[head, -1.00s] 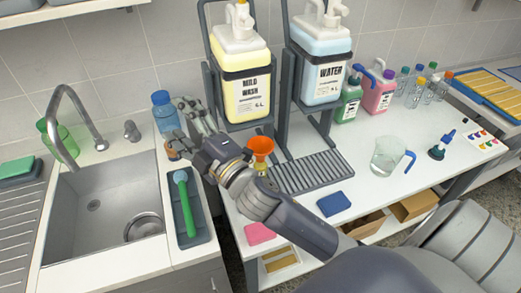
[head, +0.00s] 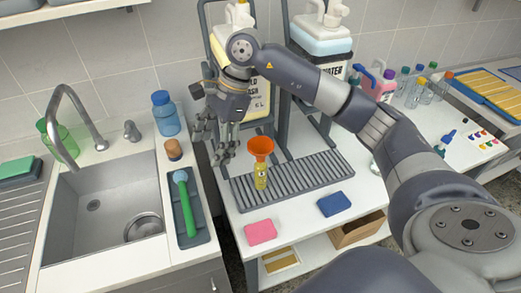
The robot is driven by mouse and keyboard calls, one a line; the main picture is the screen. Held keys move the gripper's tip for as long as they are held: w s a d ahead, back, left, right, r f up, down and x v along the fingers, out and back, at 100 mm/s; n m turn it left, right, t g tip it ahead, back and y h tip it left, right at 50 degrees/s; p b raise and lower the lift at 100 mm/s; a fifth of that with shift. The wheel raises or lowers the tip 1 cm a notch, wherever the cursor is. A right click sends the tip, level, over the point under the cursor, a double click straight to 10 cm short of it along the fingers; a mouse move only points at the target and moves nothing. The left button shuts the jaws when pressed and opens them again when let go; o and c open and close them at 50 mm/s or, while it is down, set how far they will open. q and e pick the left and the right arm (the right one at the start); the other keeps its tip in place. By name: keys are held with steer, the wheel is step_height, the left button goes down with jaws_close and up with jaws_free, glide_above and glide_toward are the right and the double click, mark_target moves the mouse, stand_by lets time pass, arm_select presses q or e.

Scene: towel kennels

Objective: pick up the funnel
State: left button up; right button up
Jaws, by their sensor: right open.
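The orange funnel (head: 260,147) sits upright in the neck of a small yellow bottle (head: 261,179). The bottle stands on the front left part of the grey slatted drip rack (head: 310,172). My right gripper (head: 215,149) is open and empty, its fingers pointing down, just left of the funnel and apart from it. My right arm comes in from the right, across and above the rack, and hides part of the two big jugs. My left gripper is not in view.
Mild wash (head: 256,108) and water (head: 322,40) jugs stand in a dark frame behind the rack. A pink sponge (head: 260,232) and a blue sponge (head: 334,204) lie in front. The sink (head: 105,205) and a tray with a green brush (head: 186,205) are left.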

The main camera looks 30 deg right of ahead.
steer(key=d+r+h, duration=0.3)
steer(key=d+h, duration=0.2)
steer(key=d, duration=0.8)
glide_above(261, 145)
steer(key=s+a, duration=0.2)
steer(key=shift+m+g, duration=0.3)
steer(key=f, duration=0.5)
steer(key=shift+d, duration=0.2)
steer(key=f+p, duration=0.1)
steer(key=f, duration=0.1)
steer(key=f+p, duration=0.1)
steer(key=f, duration=0.2)
steer(key=shift+w+d, duration=0.1)
steer(key=shift+d, duration=0.1)
steer(key=shift+f, duration=0.25)
steer(key=shift+c, duration=0.2)
steer(key=c, duration=0.5)
